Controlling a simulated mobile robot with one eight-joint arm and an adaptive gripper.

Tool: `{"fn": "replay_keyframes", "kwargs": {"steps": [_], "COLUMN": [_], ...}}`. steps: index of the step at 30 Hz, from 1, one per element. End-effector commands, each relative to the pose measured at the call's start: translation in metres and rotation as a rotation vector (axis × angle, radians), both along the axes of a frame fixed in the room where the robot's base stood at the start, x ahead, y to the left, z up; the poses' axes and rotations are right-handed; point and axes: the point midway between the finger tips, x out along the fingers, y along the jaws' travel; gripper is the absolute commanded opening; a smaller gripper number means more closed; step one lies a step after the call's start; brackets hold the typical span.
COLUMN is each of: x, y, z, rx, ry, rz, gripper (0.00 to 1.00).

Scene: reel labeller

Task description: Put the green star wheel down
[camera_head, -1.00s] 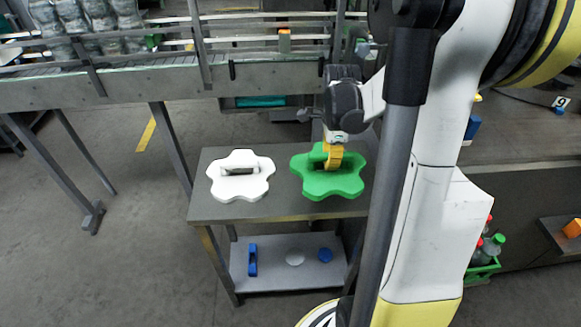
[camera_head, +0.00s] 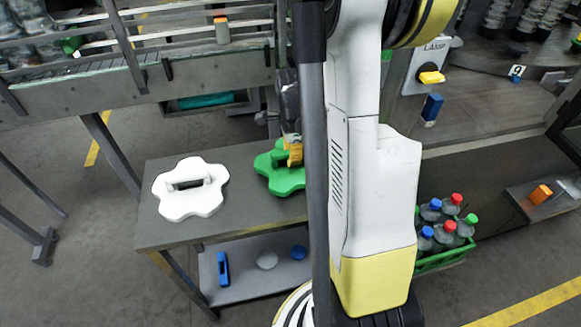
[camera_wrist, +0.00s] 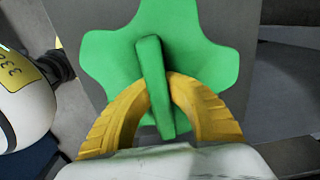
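The green star wheel (camera_head: 280,180) is a lobed plate with an upright bar handle, seen at the right part of the grey table (camera_head: 240,212). My arm hides its right side in the head view. In the wrist view the green star wheel (camera_wrist: 205,60) lies flat below my gripper (camera_wrist: 160,82). The two yellow fingers are closed on its handle, one on each side. My gripper (camera_head: 293,150) also shows in the head view, over the wheel. I cannot tell whether the wheel touches the tabletop or is just above it.
A white star wheel (camera_head: 190,205) lies on the table's left part. A lower shelf (camera_head: 235,285) holds small blue and white parts. A conveyor (camera_head: 180,80) runs behind the table. A green crate (camera_head: 440,260) of bottles stands at the right.

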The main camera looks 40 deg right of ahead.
Motion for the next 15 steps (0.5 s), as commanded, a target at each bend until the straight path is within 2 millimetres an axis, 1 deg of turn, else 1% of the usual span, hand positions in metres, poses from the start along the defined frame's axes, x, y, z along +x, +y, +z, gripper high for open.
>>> {"fn": "replay_keyframes", "kwargs": {"steps": [1,4,11,15], "x": [0.001,0.0,0.0,0.0], "y": [0.0,0.0,0.0,0.0], "z": [-0.011,-0.023,-0.022,-0.027], "rx": [0.0,0.0,0.0,0.0], "ry": [0.0,0.0,0.0,0.0], "rz": [0.0,0.0,0.0,0.0], "gripper": [0.0,0.0,0.0,0.0]}}
